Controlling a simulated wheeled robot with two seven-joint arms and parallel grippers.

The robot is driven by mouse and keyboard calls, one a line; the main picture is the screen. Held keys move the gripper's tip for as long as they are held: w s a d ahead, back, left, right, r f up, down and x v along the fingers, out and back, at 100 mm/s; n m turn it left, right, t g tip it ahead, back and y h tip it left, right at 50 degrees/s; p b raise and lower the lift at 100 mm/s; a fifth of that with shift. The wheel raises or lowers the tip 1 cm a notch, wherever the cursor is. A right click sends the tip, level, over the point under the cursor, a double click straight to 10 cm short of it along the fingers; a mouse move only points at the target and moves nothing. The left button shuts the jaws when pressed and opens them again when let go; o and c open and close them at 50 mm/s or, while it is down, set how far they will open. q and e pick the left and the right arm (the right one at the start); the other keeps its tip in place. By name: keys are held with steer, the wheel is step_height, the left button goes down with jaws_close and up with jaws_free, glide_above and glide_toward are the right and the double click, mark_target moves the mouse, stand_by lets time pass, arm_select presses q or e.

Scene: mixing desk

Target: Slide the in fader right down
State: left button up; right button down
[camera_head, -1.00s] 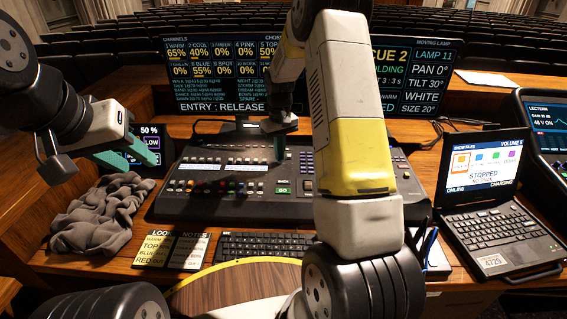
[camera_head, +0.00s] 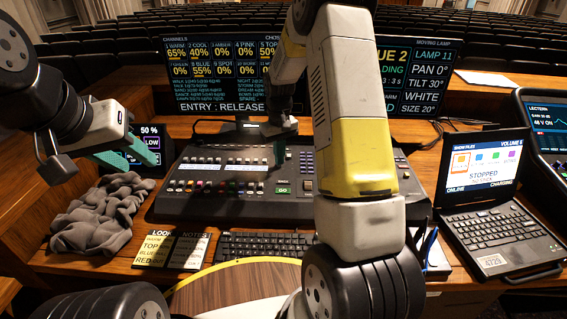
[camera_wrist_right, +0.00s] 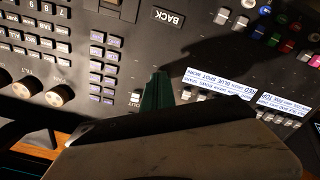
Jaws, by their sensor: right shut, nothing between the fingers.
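The dark mixing desk (camera_head: 230,205) lies across the middle of the table, with rows of small keys and coloured caps. My right gripper (camera_head: 279,157) points down at the desk, its green fingers together and empty. In the right wrist view the shut fingers (camera_wrist_right: 157,92) are beside a small cap labelled OUT (camera_wrist_right: 136,98). I cannot make out the in fader; the fingers and the wrist housing cover part of that area. I cannot tell whether the fingertips touch anything.
A keyboard (camera_head: 265,246) and a notes card (camera_head: 172,250) lie in front of the desk. A grey cloth (camera_head: 100,215) lies at the left. An open laptop (camera_head: 495,228) stands at the right. Monitors (camera_head: 215,75) stand behind. My right arm hides part of the desk.

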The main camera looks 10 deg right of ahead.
steer(key=shift+s+f, duration=0.15)
steer(key=shift+s, duration=0.05)
steer(key=shift+s+a, duration=0.15)
steer(key=shift+s, duration=0.35)
steer(key=shift+w+r, duration=0.15)
steer(key=shift+r, duration=2.45)
step_height(320, 180, up, 5)
steer(key=shift+r, duration=0.1)
